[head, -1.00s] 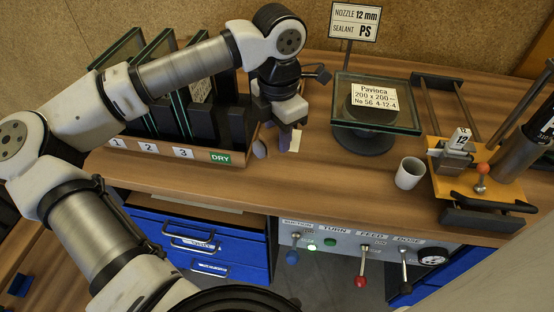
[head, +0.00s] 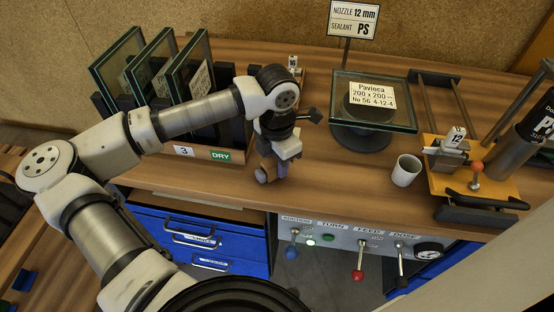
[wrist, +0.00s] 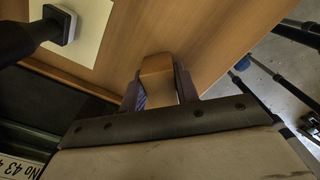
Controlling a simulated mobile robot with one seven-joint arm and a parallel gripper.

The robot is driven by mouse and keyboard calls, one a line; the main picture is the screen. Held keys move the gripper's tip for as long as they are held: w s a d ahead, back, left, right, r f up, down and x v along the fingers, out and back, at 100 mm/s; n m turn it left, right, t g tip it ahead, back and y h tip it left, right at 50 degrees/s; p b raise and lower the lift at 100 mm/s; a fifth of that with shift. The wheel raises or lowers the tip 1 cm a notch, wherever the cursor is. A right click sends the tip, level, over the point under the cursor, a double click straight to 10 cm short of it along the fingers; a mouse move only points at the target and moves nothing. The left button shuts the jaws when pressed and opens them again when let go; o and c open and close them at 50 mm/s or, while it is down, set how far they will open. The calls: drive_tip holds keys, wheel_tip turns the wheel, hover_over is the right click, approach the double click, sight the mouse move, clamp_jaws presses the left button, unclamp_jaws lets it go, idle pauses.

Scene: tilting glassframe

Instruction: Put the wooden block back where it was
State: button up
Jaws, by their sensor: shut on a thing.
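The wooden block (wrist: 157,68) is between the two fingers of my gripper (wrist: 160,95) in the wrist view, with a brown face and a paler end face. My gripper is shut on it. In the head view my gripper (head: 271,172) is low near the front edge of the wooden bench, just right of the glass rack's DRY label. The block is mostly hidden by the fingers there. I cannot tell whether it touches the bench.
The rack (head: 196,153) with upright glass panes (head: 189,68) stands on the left. A turntable with a labelled glass unit (head: 375,101), a white cup (head: 406,170) and a yellow fixture (head: 465,181) stand to the right. Levers (head: 360,260) are below the bench front.

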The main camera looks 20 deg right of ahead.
drive_tip(key=shift+f, duration=0.2)
drive_tip(key=o, duration=0.9)
drive_tip(key=shift+r, duration=0.15)
drive_tip(key=shift+r, duration=0.15)
wheel_tip(320, 180, up, 12)
drive_tip(key=shift+f+b, duration=0.1)
drive_tip(key=shift+b, duration=0.75)
